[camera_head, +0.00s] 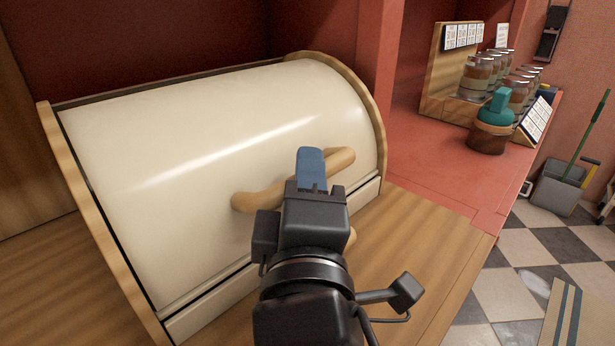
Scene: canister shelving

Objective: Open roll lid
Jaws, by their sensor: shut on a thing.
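The roll lid (215,140) is a cream, curved cover on a box with wooden side panels. It is down over the front of the box. A wooden handle (258,200) runs across its lower right part. My gripper (311,170) is at the handle, with a blue fingertip showing above it, and is shut on the handle. The other finger and the middle of the handle are hidden by the gripper body.
The box stands on a wooden counter (425,235). A red counter (440,170) to the right holds a rack with several jars (478,75) and a brown jar with a teal top (494,122). A grey dustpan (560,187) stands on the checkered floor at the right.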

